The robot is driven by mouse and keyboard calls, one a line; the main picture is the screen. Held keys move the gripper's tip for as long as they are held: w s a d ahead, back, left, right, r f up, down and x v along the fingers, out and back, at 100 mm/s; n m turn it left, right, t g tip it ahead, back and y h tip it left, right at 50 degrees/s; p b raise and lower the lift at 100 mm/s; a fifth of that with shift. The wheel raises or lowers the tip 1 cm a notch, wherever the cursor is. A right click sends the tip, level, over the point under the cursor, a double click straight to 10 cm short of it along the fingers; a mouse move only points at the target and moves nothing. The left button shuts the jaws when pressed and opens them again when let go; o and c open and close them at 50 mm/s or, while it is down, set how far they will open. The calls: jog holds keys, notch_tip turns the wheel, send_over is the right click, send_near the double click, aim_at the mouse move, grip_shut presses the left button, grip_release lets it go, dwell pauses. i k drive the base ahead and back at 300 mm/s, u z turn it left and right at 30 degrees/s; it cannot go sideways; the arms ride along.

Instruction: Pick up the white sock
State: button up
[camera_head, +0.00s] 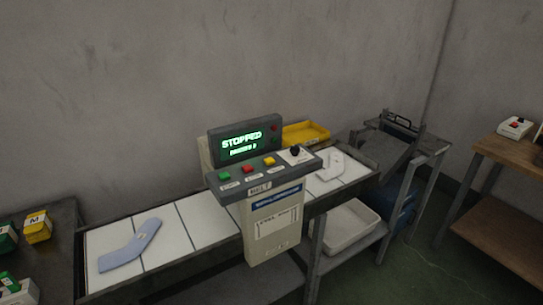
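A flat white sock-shaped piece (332,167) lies on the white-panelled conveyor belt (205,220), right of the control console. Its near end is close to the console, and small dark marks show on it. A pale blue-grey sock (130,247) lies flat on the left end of the belt, bent at the heel. My gripper is not in view.
The control console (246,150) stands in front of the belt and reads STOPPED. A yellow tray (305,134) is behind it. An off-white bin (350,228) sits low at the right. Coloured boxes (37,227) stand at far left, and a wooden table (507,152) at far right.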

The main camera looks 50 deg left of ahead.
aim_at(336, 169)
jog(key=u, duration=1.35)
